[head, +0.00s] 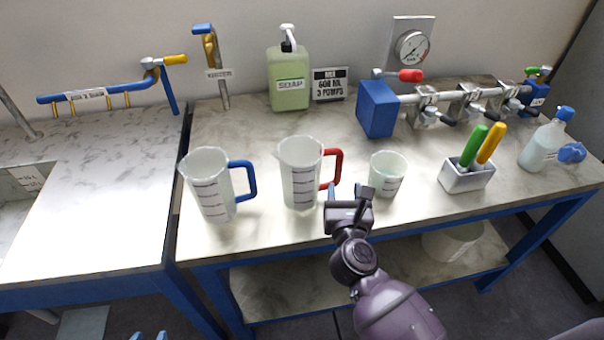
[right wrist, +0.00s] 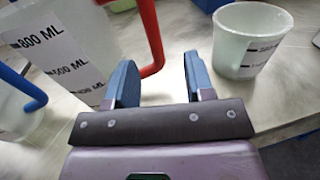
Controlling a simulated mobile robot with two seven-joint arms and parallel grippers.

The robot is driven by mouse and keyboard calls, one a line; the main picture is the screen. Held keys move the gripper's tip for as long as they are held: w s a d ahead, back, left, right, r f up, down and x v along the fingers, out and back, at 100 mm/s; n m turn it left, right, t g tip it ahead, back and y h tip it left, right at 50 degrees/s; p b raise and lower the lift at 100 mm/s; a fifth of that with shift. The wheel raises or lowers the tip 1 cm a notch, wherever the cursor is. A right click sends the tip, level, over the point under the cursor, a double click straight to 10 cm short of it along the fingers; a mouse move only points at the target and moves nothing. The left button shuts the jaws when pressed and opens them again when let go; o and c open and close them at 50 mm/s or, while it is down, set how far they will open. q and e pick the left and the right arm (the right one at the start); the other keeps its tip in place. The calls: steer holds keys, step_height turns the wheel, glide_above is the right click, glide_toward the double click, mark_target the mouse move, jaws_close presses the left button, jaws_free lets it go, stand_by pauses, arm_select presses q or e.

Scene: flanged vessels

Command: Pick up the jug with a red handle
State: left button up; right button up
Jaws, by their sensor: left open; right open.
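The jug with a red handle (head: 300,178) stands upright on the bench, a clear measuring jug with its red handle (head: 334,168) on its right side. In the right wrist view the jug (right wrist: 62,50) fills the upper left. Its red handle (right wrist: 150,35) comes down in front of the jaws, and its lower bend shows in the gap between the fingers. My right gripper (head: 349,193) is open and close to the handle; I cannot tell whether they touch. My left gripper (head: 148,337) is open, with only its blue fingertips showing at the bottom edge.
A blue-handled jug (head: 212,186) stands to the left and a small cup (head: 387,174) to the right. A holder (head: 466,177) with green and yellow handles and a bottle (head: 543,143) are further right. A soap dispenser (head: 289,80) and clamped pipework stand behind.

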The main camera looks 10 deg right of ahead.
mark_target(339, 171)
steer(key=shift+w+r, duration=0.1)
steer(key=shift+w, duration=2.3)
steer(key=shift+w+d, duration=0.15)
steer(key=shift+w, duration=0.55)
jaws_close()
